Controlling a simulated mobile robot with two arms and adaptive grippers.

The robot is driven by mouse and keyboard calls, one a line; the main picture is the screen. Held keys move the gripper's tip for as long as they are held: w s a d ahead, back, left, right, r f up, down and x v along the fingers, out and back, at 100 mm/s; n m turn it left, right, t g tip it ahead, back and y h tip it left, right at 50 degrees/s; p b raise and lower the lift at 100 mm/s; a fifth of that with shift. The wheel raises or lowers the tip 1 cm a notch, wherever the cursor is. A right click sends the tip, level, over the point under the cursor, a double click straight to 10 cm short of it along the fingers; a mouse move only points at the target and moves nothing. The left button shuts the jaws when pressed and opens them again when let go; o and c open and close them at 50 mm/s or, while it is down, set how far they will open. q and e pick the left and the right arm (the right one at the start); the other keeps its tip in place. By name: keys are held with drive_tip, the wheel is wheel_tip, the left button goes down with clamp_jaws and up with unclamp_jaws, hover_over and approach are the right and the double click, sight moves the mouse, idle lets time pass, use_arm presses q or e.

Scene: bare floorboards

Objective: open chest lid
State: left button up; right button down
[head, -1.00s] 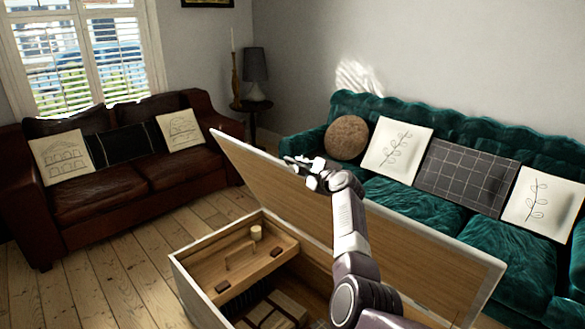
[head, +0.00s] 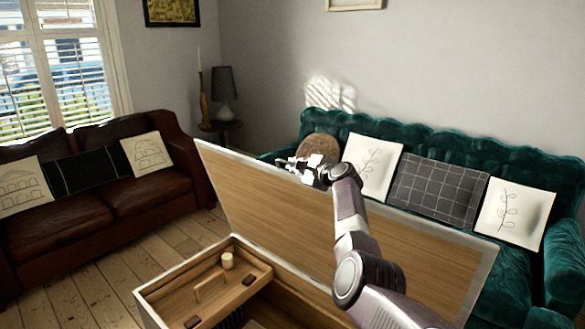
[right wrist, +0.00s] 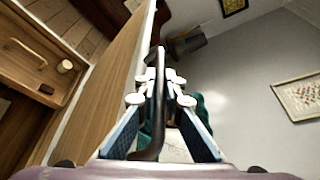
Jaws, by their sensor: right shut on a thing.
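The wooden chest (head: 146,294) stands open in front of me, and its pale-edged lid (head: 400,238) is raised steeply, with its wooden inner side facing me. My right gripper (head: 288,163) is at the lid's upper edge, left of its middle. In the right wrist view, my right gripper (right wrist: 160,85) has its fingers on either side of a dark curved handle (right wrist: 158,105) and is shut on it. The lid (right wrist: 112,75) runs along the left there. The handle is hidden in the head view. My left gripper is not in view.
Inside the chest is a wooden tray (head: 250,285) with a handle and a small pale cylinder (head: 227,261). A green sofa (head: 425,160) with cushions stands close behind the lid. A brown leather sofa (head: 130,195) is at the left, with bare floorboards between.

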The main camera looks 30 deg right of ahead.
drive_tip(key=shift+f, duration=0.1)
drive_tip(key=c, duration=2)
unclamp_jaws()
drive_tip(key=shift+c, duration=0.2)
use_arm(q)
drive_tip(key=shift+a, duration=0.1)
use_arm(e)
drive_tip(key=v, duration=1.2)
drive_tip(key=shift+s, duration=0.1)
